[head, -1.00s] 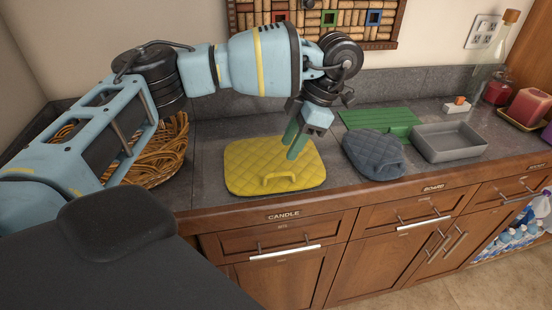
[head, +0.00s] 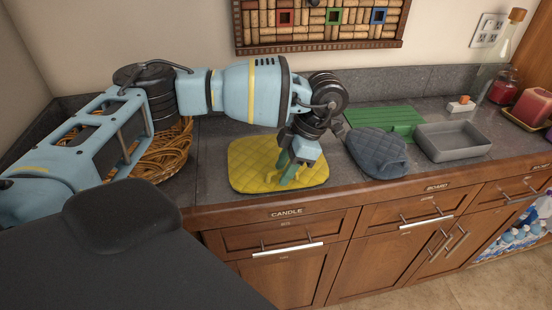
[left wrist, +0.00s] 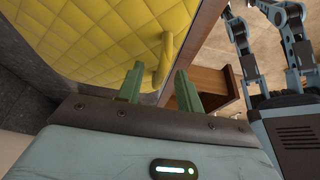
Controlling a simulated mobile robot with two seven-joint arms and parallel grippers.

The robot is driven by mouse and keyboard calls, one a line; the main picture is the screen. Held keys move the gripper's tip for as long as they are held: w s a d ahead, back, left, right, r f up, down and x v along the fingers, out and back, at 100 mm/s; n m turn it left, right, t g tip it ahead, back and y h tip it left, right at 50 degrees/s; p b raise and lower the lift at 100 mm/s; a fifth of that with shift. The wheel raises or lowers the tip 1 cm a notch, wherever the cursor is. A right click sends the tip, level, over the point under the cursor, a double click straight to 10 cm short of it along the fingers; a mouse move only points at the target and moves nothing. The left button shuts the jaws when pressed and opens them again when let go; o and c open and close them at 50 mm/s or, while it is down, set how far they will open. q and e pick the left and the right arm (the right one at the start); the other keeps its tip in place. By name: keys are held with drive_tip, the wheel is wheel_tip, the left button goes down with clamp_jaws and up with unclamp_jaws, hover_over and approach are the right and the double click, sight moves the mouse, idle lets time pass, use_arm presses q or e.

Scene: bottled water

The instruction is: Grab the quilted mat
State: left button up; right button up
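The yellow quilted mat (head: 255,158) lies flat on the grey counter, above the drawer labelled CANDLE. It has a raised yellow loop handle near its front edge, which shows in the left wrist view (left wrist: 166,56). My left gripper (head: 284,180) points down over the front of the mat, at the handle. In the left wrist view its two green fingers (left wrist: 158,78) stand apart, with the handle just beyond and between their tips. I cannot tell whether the fingers touch it. In the head view the gripper partly hides the handle. My right gripper is not recognisable in either view.
A dark grey quilted mitt (head: 377,155) lies to the right of the mat. Behind it is a green board (head: 385,118), and further right a grey tray (head: 452,143). A wicker basket (head: 165,158) stands left, partly behind my arm. The counter's front edge runs close to the mat.

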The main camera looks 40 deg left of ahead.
use_arm(q)
drive_tip(key=shift+c, duration=1.1)
clamp_jaws()
use_arm(e)
drive_tip(key=shift+s+d+f, duration=0.1)
drive_tip(key=shift+s, duration=0.35)
drive_tip(key=shift+w, duration=0.15)
use_arm(q)
drive_tip(key=shift+r, duration=0.15)
wheel_tip(320, 180, up, 10)
drive_tip(key=p, duration=0.1)
use_arm(e)
drive_tip(key=shift+w+r, duration=0.45)
drive_tip(key=shift+r, duration=0.2)
